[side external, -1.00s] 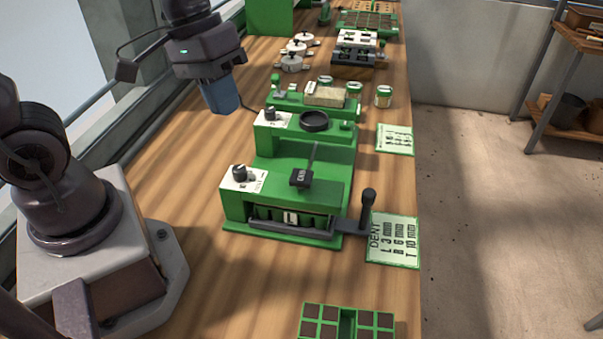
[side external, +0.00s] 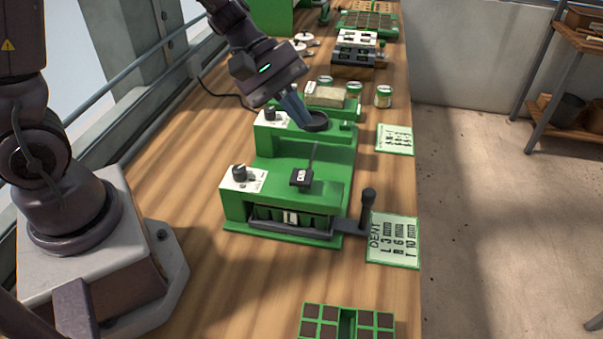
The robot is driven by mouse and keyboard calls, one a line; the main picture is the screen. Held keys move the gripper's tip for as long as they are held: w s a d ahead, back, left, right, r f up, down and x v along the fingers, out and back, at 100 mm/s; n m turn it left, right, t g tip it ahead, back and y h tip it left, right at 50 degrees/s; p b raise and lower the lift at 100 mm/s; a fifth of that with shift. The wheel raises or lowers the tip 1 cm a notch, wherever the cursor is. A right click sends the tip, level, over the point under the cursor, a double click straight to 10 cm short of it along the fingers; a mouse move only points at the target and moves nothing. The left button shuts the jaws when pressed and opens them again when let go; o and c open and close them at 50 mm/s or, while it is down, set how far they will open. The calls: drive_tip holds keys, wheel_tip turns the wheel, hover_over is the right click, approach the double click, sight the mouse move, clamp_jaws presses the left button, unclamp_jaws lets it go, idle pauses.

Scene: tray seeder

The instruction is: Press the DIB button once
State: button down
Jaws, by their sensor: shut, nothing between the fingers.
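A green machine (side external: 265,168) stands on the bench. On its middle is a black block with small white marks (side external: 301,178) at the foot of a thin rod; the lettering is too small to read, so I cannot tell whether it is the DIB button. A white panel with a black knob (side external: 242,178) sits at its left. My gripper (side external: 302,124) is shut and empty, tilted down to the right. Its tip is at the dark round dish (side external: 318,123) on the rear green unit, overlapping it in the picture; I cannot tell if they touch.
A dark lever handle (side external: 368,200) sticks up at the machine's front right, beside a DENT card (side external: 393,241). A green tray with brown cells (side external: 362,318) lies at the front. Jars (side external: 384,95) stand behind. Bare wood lies at the front left.

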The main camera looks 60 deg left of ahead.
approach(307, 181)
drive_tip(key=shift+w+d+f, duration=0.3)
drive_tip(key=shift+d+f, duration=0.15)
drive_tip(key=shift+d, duration=0.4)
drive_tip(key=shift+w+d+f, duration=0.35)
drive_tip(key=shift+d+f, duration=0.1)
drive_tip(key=shift+d, duration=0.4)
drive_tip(key=shift+w+d+f, duration=0.3)
drive_tip(key=shift+d+f, duration=0.2)
drive_tip(key=shift+d, duration=0.3)
drive_tip(key=shift+f, duration=0.1)
drive_tip(key=shift+f, duration=0.3)
drive_tip(key=shift+f, duration=0.8)
idle(0.8)
drive_tip(key=shift+r, duration=1.25)
drive_tip(key=shift+r, duration=2.5)
